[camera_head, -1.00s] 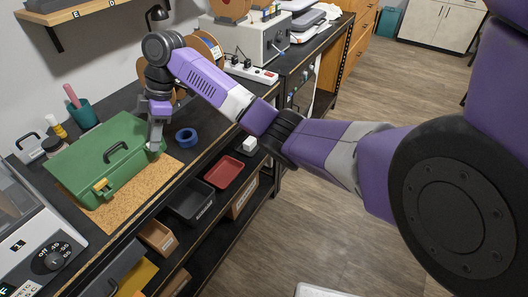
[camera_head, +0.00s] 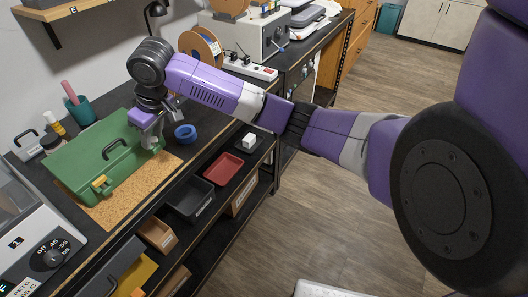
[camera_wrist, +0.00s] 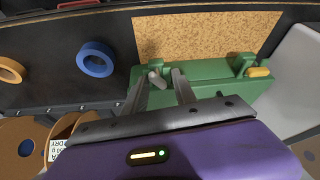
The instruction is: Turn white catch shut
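The green case (camera_head: 98,158) lies closed on a cork mat, with a dark handle on its lid. The white catch (camera_wrist: 156,80) is on the case's front edge in the wrist view, angled toward the camera. A yellow catch (camera_wrist: 259,72) is at the other end of that edge; it also shows in the head view (camera_head: 101,184). My gripper (camera_wrist: 161,76) is open, its two fingers on either side of the white catch with a visible gap. I cannot tell whether a finger touches it. In the head view my gripper (camera_head: 152,143) is at the case's right end.
The cork mat (camera_head: 120,203) has bare room in front of the case. A blue tape roll (camera_head: 186,134) lies to the right. A spool (camera_head: 200,50) and a power strip (camera_head: 250,68) stand behind. Red (camera_head: 222,169) and black (camera_head: 188,200) trays sit on the lower shelf.

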